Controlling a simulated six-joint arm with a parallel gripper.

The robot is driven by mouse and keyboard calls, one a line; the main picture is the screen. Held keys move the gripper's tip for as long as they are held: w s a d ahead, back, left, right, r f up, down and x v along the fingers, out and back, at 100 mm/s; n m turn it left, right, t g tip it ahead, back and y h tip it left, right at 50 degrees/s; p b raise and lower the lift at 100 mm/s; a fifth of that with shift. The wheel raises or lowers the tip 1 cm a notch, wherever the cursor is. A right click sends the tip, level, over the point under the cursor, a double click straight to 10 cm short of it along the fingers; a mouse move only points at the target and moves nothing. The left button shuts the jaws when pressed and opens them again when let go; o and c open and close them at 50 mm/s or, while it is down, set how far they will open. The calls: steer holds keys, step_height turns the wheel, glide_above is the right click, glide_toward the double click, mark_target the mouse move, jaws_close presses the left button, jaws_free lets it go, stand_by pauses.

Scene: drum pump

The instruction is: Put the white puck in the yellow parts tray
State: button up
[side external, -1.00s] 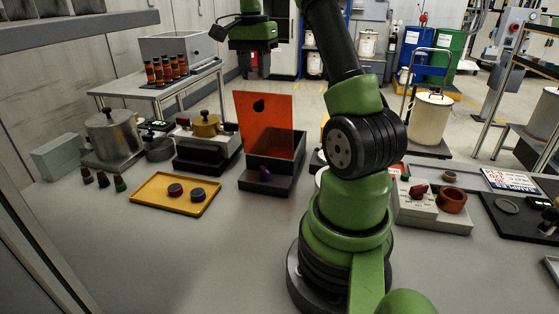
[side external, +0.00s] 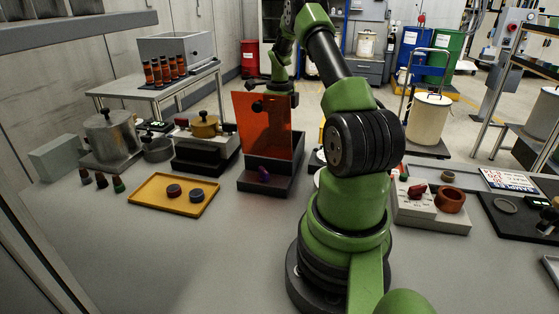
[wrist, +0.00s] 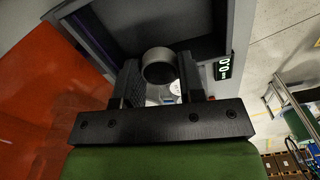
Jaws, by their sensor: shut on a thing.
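In the wrist view, my gripper (wrist: 160,76) is shut on a round, pale-rimmed piece, which looks like the white puck (wrist: 159,54), its face grey in shadow. In the side view, my gripper (side external: 281,88) is at the top edge of an upright orange panel, and the puck cannot be made out there. The yellow parts tray (side external: 152,203) lies on the bench to the left, in front of the panel. It holds a dark red puck (side external: 174,190) and a dark blue puck (side external: 197,195), with bare tray around them.
The orange panel (side external: 262,135) stands on a dark box (side external: 264,187) with a purple piece at its front. A pot (side external: 112,140), a brass-topped device (side external: 206,127) and small dark-capped pieces stand around the tray's left and back. The bench in front is clear.

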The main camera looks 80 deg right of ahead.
step_height(320, 180, down, 10)
steer(key=shift+r, duration=0.25)
stand_by(0.3)
steer(key=shift+f, duration=0.1)
steer(key=shift+f, duration=0.15)
steer(key=o, duration=0.7)
steer(key=shift+o, duration=1.3)
